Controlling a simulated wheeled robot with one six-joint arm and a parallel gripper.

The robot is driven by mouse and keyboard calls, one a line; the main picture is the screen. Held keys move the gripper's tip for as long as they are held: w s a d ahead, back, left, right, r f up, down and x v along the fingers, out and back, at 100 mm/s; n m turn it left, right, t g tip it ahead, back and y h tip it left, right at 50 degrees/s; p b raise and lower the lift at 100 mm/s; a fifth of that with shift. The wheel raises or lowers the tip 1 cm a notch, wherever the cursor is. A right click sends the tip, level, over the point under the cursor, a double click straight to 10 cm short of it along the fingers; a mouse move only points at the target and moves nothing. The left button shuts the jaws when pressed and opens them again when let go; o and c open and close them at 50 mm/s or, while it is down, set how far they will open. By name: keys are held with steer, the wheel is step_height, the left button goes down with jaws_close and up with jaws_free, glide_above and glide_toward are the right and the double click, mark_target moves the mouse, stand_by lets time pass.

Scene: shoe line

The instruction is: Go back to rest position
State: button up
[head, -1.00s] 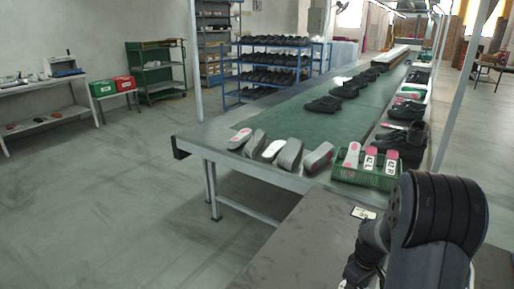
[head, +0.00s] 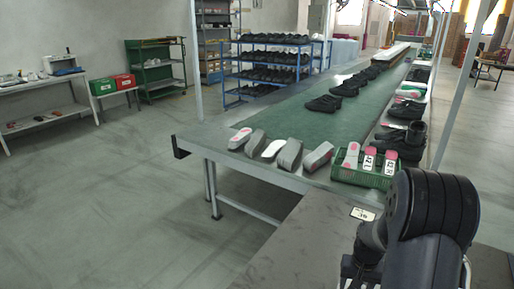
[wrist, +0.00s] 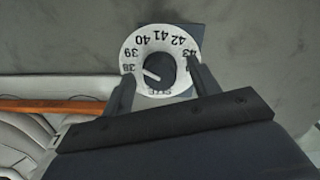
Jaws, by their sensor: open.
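My gripper (wrist: 160,72) is open in the wrist view, its two dark fingers spread on either side of a dial. The dial has a white ring (wrist: 134,54) with size numbers from about 38 to 44 and a dark round knob (wrist: 160,68) with a white pointer line. The pointer is directed toward the 38 side. Nothing is held between the fingers. I cannot tell whether the fingers touch the knob.
Open floor lies to the left.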

steer(key=m+p, duration=0.1)
steer(key=m, duration=0.2)
steer(key=shift+r+m, duration=0.1)
steer(key=shift+m, duration=0.3)
steer(key=shift+m+p, duration=0.7)
steer(key=shift+m, duration=0.8)
